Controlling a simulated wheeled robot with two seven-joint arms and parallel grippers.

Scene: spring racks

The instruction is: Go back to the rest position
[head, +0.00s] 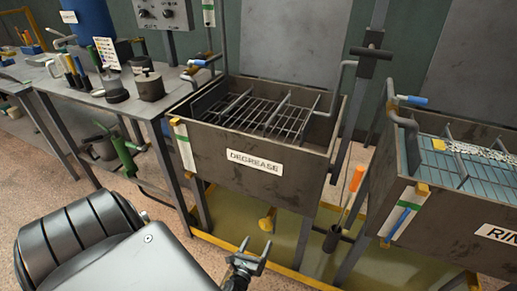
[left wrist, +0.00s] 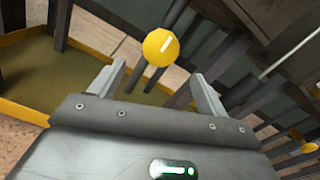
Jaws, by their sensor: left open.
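My left gripper (head: 256,254) is low in front of the degrease tank, at the bottom middle of the head view. Its two fingers are apart with nothing between them. In the left wrist view the open gripper (left wrist: 155,85) points toward a yellow round knob (left wrist: 160,47), which shows just beyond the fingertips; I cannot tell how far away it is. My right gripper does not show in either view.
The degrease tank (head: 225,160) holds a wire rack (head: 262,113). The rinse tank (head: 450,222) stands at right. A metal workbench (head: 75,88) with pots and tools is at left. A yellow-edged tray (left wrist: 22,110) lies under the tanks. Floor is open at lower left.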

